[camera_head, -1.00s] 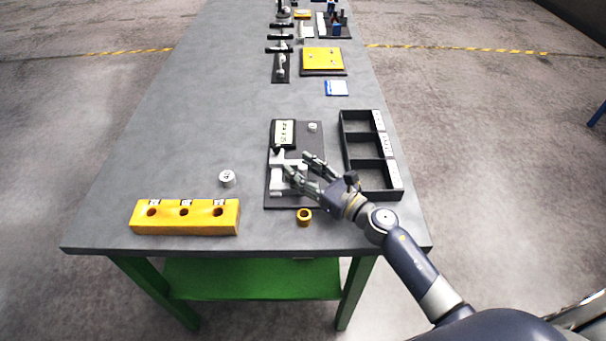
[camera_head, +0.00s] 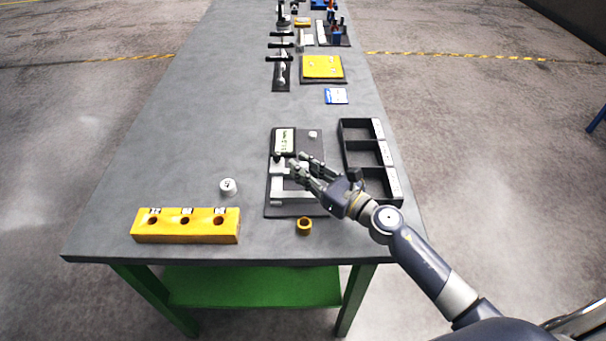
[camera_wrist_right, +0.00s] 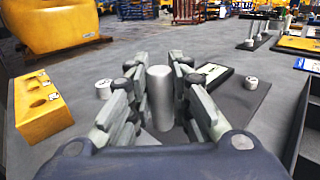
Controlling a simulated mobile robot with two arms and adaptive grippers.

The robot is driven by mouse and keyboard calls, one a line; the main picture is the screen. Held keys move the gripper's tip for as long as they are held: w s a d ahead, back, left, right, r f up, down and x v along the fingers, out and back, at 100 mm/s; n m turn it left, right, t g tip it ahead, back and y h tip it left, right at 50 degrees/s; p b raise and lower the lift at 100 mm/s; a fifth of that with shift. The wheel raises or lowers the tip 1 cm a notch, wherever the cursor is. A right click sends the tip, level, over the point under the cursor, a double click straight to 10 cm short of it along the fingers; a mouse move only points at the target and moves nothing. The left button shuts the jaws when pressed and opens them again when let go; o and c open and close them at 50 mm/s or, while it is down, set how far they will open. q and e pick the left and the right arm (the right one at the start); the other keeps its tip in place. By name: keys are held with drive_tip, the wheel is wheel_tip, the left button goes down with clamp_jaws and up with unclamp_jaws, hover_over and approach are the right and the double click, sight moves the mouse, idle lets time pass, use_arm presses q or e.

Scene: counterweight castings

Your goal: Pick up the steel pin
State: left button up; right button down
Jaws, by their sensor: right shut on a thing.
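My right gripper (camera_head: 298,163) is over the dark gauge plate at the near end of the bench. In the right wrist view, its fingers (camera_wrist_right: 160,85) are shut on the steel pin (camera_wrist_right: 160,98), a plain grey upright cylinder. In the head view I cannot make out the pin among the fingers. My left gripper is not in view.
The dark plate (camera_head: 272,207) carries a display (camera_head: 284,141) and a pale metal frame (camera_head: 295,196). A black three-slot tray (camera_head: 343,150) stands right. A yellow holed block (camera_head: 185,232), a labelled white cylinder (camera_head: 228,186) and a brass ring (camera_head: 304,227) are near the front edge.

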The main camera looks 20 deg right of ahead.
drive_tip(key=s+d+b, duration=0.3)
drive_tip(key=d, duration=0.4)
drive_tip(key=s+d+r+b, duration=0.1)
drive_tip(key=s+d+b, duration=0.2)
drive_tip(key=d, duration=0.4)
drive_tip(key=shift+s+d, duration=0.15)
drive_tip(key=shift+s, duration=0.3)
drive_tip(key=shift+r, duration=0.1)
idle(1.1)
